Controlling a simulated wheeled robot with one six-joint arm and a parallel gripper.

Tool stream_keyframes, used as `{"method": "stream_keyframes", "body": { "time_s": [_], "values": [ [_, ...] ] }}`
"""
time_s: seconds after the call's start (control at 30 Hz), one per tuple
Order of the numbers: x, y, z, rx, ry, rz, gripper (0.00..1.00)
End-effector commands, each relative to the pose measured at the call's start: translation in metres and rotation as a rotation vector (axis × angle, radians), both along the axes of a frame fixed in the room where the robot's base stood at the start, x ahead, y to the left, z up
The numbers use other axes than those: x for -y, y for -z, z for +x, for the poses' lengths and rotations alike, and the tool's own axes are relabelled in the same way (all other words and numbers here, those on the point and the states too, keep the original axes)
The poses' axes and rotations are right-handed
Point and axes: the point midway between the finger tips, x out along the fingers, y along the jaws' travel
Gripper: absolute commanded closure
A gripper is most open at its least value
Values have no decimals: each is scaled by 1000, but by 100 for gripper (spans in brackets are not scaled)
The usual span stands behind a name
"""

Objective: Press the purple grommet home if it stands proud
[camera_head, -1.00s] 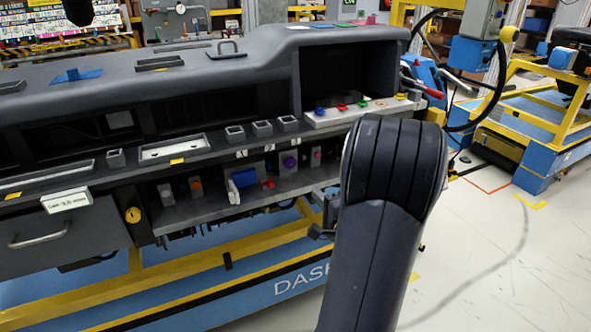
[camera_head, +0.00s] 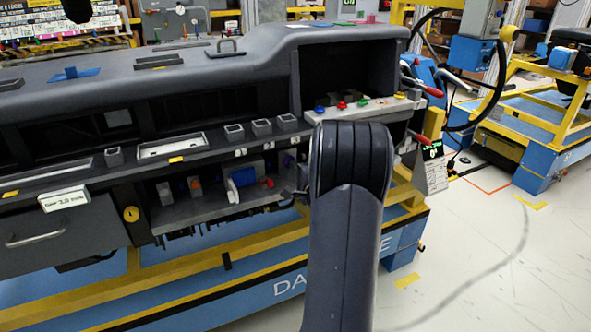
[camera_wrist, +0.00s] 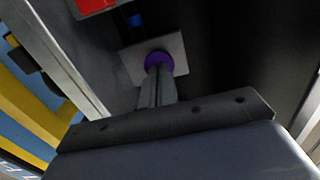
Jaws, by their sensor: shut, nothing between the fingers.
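The purple grommet (camera_wrist: 158,59) sits in a light grey square plate (camera_wrist: 178,48) in the wrist view. My gripper (camera_wrist: 157,72) is shut and empty, with its fingertips right at the grommet's near side, covering part of it. I cannot tell whether the tips touch it or how far it stands out from the plate. In the head view the grommet's place on the lower shelf of the dashboard module (camera_head: 225,212) is in shadow beside my arm, and my fingertips cannot be made out.
A red part (camera_wrist: 95,5) and a small blue part (camera_wrist: 137,20) lie near the grommet in the wrist view. A blue block (camera_head: 243,177) stands on the shelf to the left of my arm. Colored buttons (camera_head: 341,105) line the ledge above. Open floor lies at the right.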

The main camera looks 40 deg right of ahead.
Motion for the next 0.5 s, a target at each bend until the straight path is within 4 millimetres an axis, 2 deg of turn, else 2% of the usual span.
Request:
{"method": "stream_keyframes", "body": {
  "time_s": [0.37, 0.5],
  "values": [
    [0, 0, 2, 0, 0, 0, 100],
    [3, -2, 14, 0, -1, 1, 100]
  ]
}}
